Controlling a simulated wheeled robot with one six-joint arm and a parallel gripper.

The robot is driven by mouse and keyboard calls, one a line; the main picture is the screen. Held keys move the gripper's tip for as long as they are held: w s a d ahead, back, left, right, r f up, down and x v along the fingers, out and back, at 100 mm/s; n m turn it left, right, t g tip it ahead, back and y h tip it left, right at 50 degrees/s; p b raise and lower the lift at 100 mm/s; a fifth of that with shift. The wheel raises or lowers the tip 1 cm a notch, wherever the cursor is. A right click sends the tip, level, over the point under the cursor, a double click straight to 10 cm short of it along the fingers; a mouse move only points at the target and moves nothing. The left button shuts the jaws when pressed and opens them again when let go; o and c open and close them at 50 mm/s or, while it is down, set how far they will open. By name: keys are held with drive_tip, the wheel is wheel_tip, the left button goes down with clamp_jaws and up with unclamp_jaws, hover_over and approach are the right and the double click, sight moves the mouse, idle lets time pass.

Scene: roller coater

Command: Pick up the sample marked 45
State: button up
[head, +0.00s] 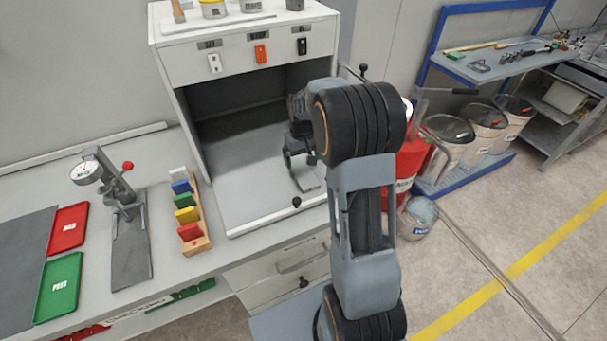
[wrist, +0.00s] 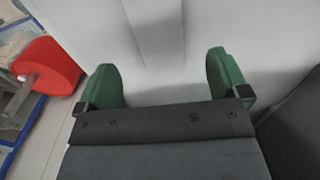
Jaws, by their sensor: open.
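No marking 45 can be read in either view. A wooden rack (head: 203,237) on the bench holds several upright coloured pieces: white, blue (head: 181,187), green (head: 185,200), yellow (head: 187,215) and red (head: 190,231). Whether one of them is the sample is unclear. My gripper (head: 299,160) is in front of the open grey booth, right of the rack and apart from it, partly hidden by my arm. In the wrist view my gripper (wrist: 163,80) has its green fingertips wide apart, with nothing between them and a pale surface beyond.
A dial press (head: 122,200), a red tray (head: 68,228) and a green tray (head: 58,288) lie left of the rack. The booth (head: 240,165) has a front lip and side walls. A red container (head: 408,165) and several cans stand at the right. Bench around the rack is partly clear.

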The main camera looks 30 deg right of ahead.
sight(303, 173)
drive_tip(key=shift+f+p, duration=0.8)
drive_tip(key=shift+f, duration=2.45)
drive_tip(key=shift+c, duration=0.4)
drive_tip(key=c, duration=0.9)
drive_tip(key=shift+c, duration=0.3)
drive_tip(key=shift+r, duration=0.15)
